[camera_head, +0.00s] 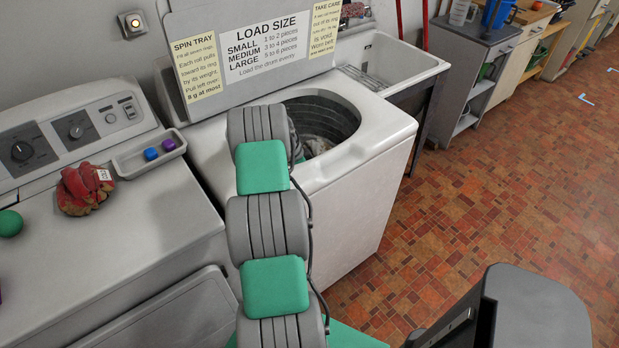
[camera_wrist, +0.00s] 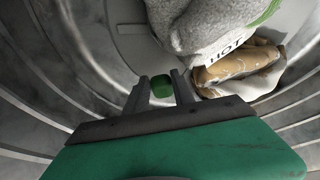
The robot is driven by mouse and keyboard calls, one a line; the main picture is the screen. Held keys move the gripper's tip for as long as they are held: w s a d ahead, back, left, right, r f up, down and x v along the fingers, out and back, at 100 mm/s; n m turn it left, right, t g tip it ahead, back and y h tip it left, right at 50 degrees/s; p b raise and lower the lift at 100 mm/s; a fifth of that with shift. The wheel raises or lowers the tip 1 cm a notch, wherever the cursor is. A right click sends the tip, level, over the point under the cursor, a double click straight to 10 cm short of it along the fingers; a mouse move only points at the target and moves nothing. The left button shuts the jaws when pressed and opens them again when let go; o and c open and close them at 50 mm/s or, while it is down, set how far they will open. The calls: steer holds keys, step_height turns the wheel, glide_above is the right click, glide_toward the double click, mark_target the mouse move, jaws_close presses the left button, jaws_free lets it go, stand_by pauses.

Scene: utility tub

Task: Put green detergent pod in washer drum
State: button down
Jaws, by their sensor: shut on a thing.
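The green detergent pod (camera_wrist: 162,86) shows in the wrist view as a small dark green block between my fingertips. My gripper (camera_wrist: 161,88) is shut on it and is inside the washer drum (camera_wrist: 60,75), whose ribbed metal wall curves around it. In the head view the open drum (camera_head: 335,112) is at the top of the white washer (camera_head: 365,165). My arm reaches into the opening there and hides its near left part. The gripper and pod are not visible in the head view.
In the drum, a grey cloth item (camera_wrist: 205,25) marked "HOT" and a tan and white item (camera_wrist: 238,66) lie right of my fingers. A tray (camera_head: 150,155) with blue and purple blocks, a red glove (camera_head: 84,190) and a green ball (camera_head: 10,223) are on the left machine.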

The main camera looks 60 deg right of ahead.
steer(key=shift+f, duration=0.1)
steer(key=c, duration=1.1)
jaws_free()
steer(key=shift+o, duration=0.2)
steer(key=shift+r+p, duration=0.5)
steer(key=shift+p, duration=0.05)
steer(key=v, duration=1.2)
steer(key=shift+r+b, duration=0.2)
steer(key=shift+b, duration=0.25)
